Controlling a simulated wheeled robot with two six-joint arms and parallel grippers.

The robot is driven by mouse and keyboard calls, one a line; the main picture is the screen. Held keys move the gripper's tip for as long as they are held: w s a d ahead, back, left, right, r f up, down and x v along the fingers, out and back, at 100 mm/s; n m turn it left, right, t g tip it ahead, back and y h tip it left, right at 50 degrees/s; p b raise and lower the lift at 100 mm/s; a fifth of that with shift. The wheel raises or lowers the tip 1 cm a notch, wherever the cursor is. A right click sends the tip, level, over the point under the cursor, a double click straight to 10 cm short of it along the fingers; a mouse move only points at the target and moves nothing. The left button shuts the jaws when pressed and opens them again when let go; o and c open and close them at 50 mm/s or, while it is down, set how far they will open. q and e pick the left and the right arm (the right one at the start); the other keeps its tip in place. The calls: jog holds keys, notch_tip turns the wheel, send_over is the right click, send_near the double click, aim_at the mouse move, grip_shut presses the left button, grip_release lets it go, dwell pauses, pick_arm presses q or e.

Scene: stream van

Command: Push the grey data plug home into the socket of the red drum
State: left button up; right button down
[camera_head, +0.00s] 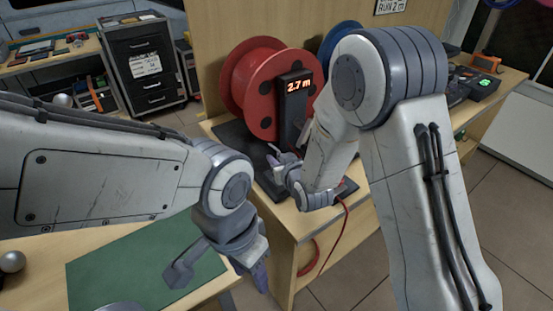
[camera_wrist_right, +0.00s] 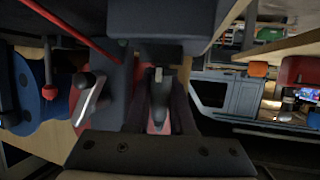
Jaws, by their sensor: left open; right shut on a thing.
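The red drum (camera_head: 255,85) stands on the bench behind a black post (camera_head: 291,110) with a lit "2.7 m" display. My right gripper (camera_head: 283,163) is low in front of the post, partly covered by its own arm. In the right wrist view the right gripper (camera_wrist_right: 160,105) is shut on a dark grey piece with a pale clip, seemingly the data plug (camera_wrist_right: 158,85). A dark block (camera_wrist_right: 160,22) lies just beyond its tip; I cannot tell whether they touch. The socket is not discernible. My left gripper (camera_head: 222,275) is open and empty above the green mat.
A silver lever (camera_wrist_right: 90,100) shows left of the plug in the wrist view. A red cable (camera_head: 335,240) hangs over the bench edge. The green mat (camera_head: 105,270) is largely clear. A black drawer cabinet (camera_head: 143,62) stands at the back.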

jog(key=shift+f, duration=0.2)
jog(key=c, duration=0.7)
grip_release()
jog(key=shift+r, duration=0.1)
jog(key=shift+s+r, duration=0.1)
jog(key=shift+s, duration=0.15)
jog(key=v, duration=0.5)
jog(key=shift+d, duration=0.1)
jog(key=shift+p+v, duration=2.45)
jog(key=shift+p, duration=5.3)
